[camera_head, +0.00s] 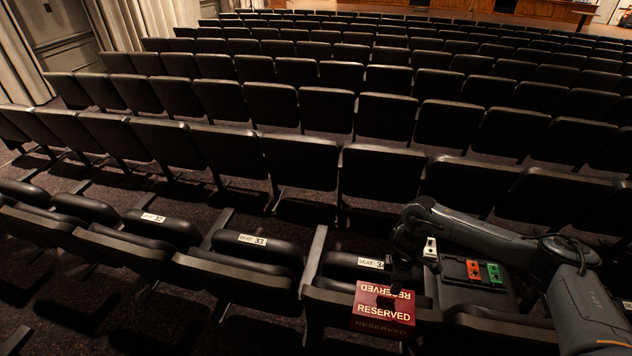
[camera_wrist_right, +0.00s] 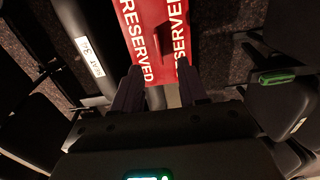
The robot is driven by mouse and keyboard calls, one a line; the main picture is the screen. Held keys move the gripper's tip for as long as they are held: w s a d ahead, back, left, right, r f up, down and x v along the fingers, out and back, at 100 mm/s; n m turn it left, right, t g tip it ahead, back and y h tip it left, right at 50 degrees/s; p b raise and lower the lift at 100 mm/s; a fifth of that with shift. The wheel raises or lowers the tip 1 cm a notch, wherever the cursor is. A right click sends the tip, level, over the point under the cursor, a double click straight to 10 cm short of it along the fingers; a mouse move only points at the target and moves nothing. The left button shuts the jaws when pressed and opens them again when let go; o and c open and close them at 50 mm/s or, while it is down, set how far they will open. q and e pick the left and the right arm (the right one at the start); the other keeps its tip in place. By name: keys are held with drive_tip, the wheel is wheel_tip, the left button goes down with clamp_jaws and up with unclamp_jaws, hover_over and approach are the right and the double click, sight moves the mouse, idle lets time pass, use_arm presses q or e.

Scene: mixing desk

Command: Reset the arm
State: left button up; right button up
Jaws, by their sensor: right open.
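My right gripper (camera_head: 397,280) is open and points down at the red RESERVED sign (camera_head: 383,309) on the front-row seats. In the right wrist view the gripper's two dark fingers (camera_wrist_right: 158,78) lie at either side of the near end of the sign (camera_wrist_right: 150,35). I cannot tell whether they touch it. The sign is a folded, tent-like piece with white lettering on both faces. My right arm (camera_head: 490,240) reaches in from the right edge of the head view. My left gripper is not in view.
A dark tray (camera_head: 455,268) with an orange piece (camera_head: 473,269) and a green piece (camera_head: 494,273) is right of the gripper. A white piece (camera_head: 430,248) stands near the arm. Seats with number labels (camera_head: 253,240) run left; several seat rows fill the background.

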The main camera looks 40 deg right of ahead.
drive_tip(key=s+a+f+n+g+y, duration=0.1)
drive_tip(key=s+a+f+y, duration=0.1)
drive_tip(key=s+a+f, duration=0.55)
drive_tip(key=s+a+f+g+y, duration=0.1)
drive_tip(key=s+a+f, duration=0.25)
drive_tip(key=a, duration=0.65)
drive_tip(key=s+a+f+t+y, duration=0.1)
drive_tip(key=s+a+t+y, duration=0.15)
drive_tip(key=a, duration=1.55)
drive_tip(key=w+a+r+m+t, duration=0.3)
drive_tip(key=a+r, duration=0.2)
drive_tip(key=a, duration=0.3)
drive_tip(key=w+d+r+m+h, duration=0.1)
drive_tip(key=d+r+m+h, duration=0.35)
drive_tip(key=d+r, duration=0.8)
wheel_tip(320, 180, up, 21)
drive_tip(key=d+n+p, duration=0.1)
drive_tip(key=p, duration=2.1)
drive_tip(key=shift+s+r+h, duration=0.15)
drive_tip(key=shift+s+h, duration=0.25)
